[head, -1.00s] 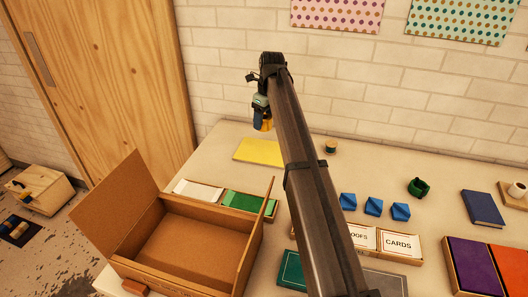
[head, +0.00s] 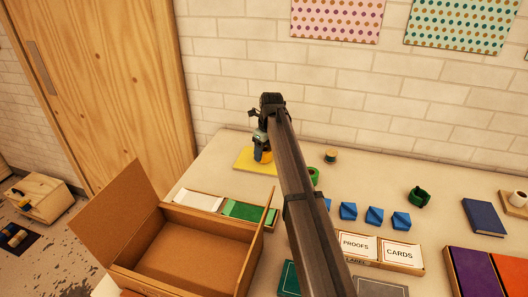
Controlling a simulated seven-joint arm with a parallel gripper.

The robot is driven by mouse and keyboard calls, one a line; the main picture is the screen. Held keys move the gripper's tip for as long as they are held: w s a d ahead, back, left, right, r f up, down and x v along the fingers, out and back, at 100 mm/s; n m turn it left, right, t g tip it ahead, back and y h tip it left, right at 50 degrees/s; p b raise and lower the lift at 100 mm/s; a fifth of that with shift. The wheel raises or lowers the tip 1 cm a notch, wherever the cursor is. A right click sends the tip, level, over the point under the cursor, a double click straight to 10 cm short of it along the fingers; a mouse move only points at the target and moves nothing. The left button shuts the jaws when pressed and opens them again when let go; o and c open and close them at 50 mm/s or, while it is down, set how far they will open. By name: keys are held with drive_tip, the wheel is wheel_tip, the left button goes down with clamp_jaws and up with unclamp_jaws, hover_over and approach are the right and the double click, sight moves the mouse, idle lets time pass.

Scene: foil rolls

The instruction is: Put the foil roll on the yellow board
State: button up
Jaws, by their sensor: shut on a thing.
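The foil roll (head: 267,157) is a small gold-orange piece at my gripper's fingertips, partly hidden by them. My gripper (head: 261,153) is shut on it and points down, at the far left part of the table. The yellow board (head: 243,160) lies flat at the back left of the table.
A small spool (head: 331,156) and a green ring (head: 314,176), partly behind my arm, are to the right. An open cardboard box (head: 190,250) stands in front. Several blue blocks (head: 375,215), a green cup-like thing (head: 419,196) and a blue book (head: 484,216) lie farther right.

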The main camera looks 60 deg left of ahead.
sight(268, 151)
drive_tip(key=shift+f, duration=0.25)
drive_tip(key=o, duration=1.1)
drive_tip(key=shift+r, duration=0.1)
drive_tip(key=r, duration=0.4)
drive_tip(key=d+r, duration=0.1)
drive_tip(key=r, duration=0.7)
drive_tip(key=shift+w+d, duration=0.3)
